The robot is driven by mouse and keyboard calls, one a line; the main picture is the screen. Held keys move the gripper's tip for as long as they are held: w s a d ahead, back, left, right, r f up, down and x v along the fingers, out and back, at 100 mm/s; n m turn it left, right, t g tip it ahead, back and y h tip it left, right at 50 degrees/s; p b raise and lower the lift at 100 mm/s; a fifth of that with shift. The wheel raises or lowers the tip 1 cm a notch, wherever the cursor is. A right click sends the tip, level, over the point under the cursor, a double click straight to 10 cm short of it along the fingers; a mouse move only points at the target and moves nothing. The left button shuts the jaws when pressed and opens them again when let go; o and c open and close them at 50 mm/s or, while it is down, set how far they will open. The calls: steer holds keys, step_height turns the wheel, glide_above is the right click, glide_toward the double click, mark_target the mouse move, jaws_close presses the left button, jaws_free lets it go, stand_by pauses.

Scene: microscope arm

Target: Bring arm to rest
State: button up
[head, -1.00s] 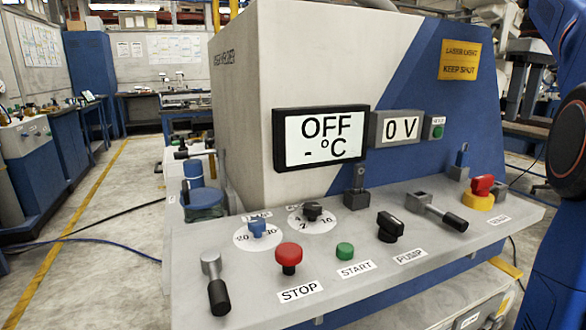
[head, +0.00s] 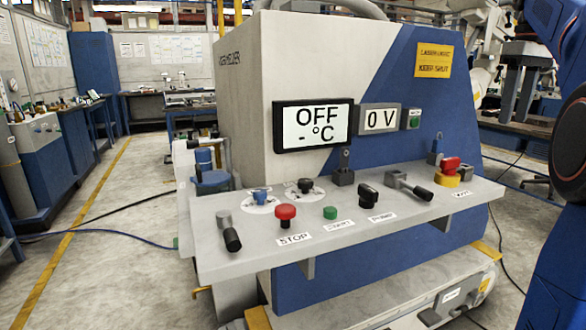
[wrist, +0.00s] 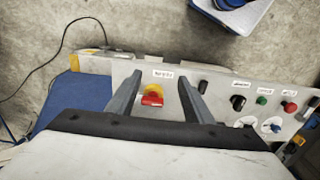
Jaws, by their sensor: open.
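My gripper (wrist: 160,78) shows in the wrist view with its two grey fingers spread apart and nothing held between them. A red knob on a yellow base (wrist: 152,96) appears between the fingers; how far below them it lies I cannot tell. The same red knob (head: 451,165) stands at the right of the console shelf in the head view. My blue arm runs along the right edge of the head view; its gripper is out of that view.
The grey console shelf (head: 330,238) carries a red STOP button (head: 286,212), a green button (head: 330,213), dials and levers. Its display (head: 313,126) reads OFF. A dark table (head: 516,128) stands behind at right. Open floor (head: 110,260) lies at left.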

steer(key=s+a+f+m+t, duration=0.1)
steer(key=s+a+f+t, duration=0.1)
steer(key=s+a+f, duration=0.8)
steer(key=s+a+f+m+t, duration=0.15)
steer(key=s+a+f, duration=0.35)
steer(key=a+f, duration=0.8)
steer(key=s+a+f, duration=0.2)
steer(key=s+f, duration=0.2)
steer(key=f, duration=0.3)
steer(key=s+a+f+m+t, duration=0.1)
steer(key=s+f, duration=0.3)
steer(key=f, duration=0.4)
steer(key=shift+s+a+f, duration=0.3)
steer(key=shift+s+a, duration=0.05)
steer(key=shift+a, duration=0.1)
